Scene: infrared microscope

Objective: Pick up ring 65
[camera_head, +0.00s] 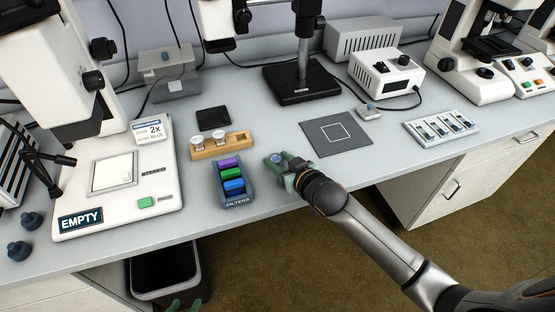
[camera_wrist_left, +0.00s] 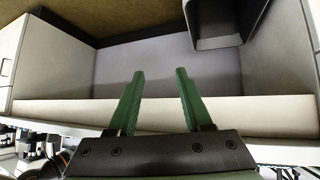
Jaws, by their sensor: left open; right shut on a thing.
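A wooden holder (camera_head: 222,148) stands on the bench with two round pale pieces, one at its left end (camera_head: 197,140) and one near its middle (camera_head: 219,134). The holder's right end bears no piece. Labels are too small to read, so I cannot tell which is ring 65. My right gripper (camera_head: 274,160) is at the bench's front, right of the holder, shut on a small bluish-grey thing mostly hidden by its green fingers. My left gripper (camera_head: 179,304) is low at the bottom edge, below the bench top. The left wrist view shows it open and empty (camera_wrist_left: 160,88).
A filter rack (camera_head: 232,183) stands left of my right gripper. A dark mat with a white square (camera_head: 336,138) and a slide tray (camera_head: 441,128) lie right. A dark bin (camera_head: 165,272) stands under the bench.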

